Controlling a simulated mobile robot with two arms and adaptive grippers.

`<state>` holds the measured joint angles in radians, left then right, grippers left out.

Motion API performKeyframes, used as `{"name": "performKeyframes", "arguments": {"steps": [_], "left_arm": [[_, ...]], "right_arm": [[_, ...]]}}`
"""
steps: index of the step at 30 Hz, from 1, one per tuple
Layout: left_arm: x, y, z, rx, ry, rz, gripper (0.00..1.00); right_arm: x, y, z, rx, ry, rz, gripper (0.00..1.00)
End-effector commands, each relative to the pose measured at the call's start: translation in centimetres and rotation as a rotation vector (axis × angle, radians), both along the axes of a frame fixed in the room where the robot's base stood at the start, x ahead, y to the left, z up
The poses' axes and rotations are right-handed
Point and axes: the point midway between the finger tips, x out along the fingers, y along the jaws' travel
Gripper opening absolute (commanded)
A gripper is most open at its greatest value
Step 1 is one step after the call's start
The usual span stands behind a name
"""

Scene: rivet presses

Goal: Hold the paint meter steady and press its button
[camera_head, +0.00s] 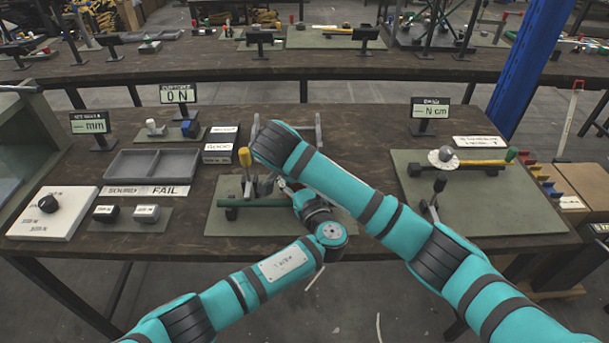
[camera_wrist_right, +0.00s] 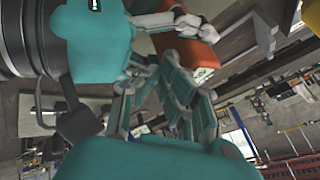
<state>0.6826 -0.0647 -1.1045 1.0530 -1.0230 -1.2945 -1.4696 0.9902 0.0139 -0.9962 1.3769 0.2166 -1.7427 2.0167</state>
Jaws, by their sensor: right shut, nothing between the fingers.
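An orange body with a small greenish patch, which looks like the paint meter (camera_wrist_right: 205,54), shows in the right wrist view. My left gripper (camera_wrist_right: 178,22) has its pale fingers closed at the meter's upper end. The meter's button cannot be made out.
Another mat (camera_head: 500,205) with a fixture lies to the right. An empty grey tray (camera_head: 152,165) and a white board (camera_head: 50,222) are left. Small displays stand along the table's back.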

Motion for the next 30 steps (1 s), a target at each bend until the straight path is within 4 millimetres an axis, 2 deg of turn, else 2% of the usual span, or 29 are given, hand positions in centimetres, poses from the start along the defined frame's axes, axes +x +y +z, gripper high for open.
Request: {"name": "performKeyframes", "arguments": {"steps": [9,13,17,24,30], "left_arm": [[-0.1,-0.2,0.0,0.000,-0.002,-0.002,0.17],[-0.1,-0.2,0.1,0.000,-0.002,-0.002,0.17],[-0.1,-0.2,0.0,-0.001,-0.001,-0.002,0.17],[-0.1,-0.1,0.0,-0.001,-0.001,-0.001,0.17],[-0.1,-0.1,0.0,0.000,-0.001,-0.001,0.17]], "right_arm": [[0.1,-0.2,-0.1,-0.002,-0.001,-0.002,0.00],[-0.2,0.1,0.4,0.000,-0.002,-0.001,0.00],[-1.3,0.5,2.1,0.002,-0.003,0.002,0.00],[-4.3,1.7,6.4,0.004,-0.003,0.003,0.00],[-5.0,1.9,7.8,-0.001,-0.010,0.006,0.00]]}}
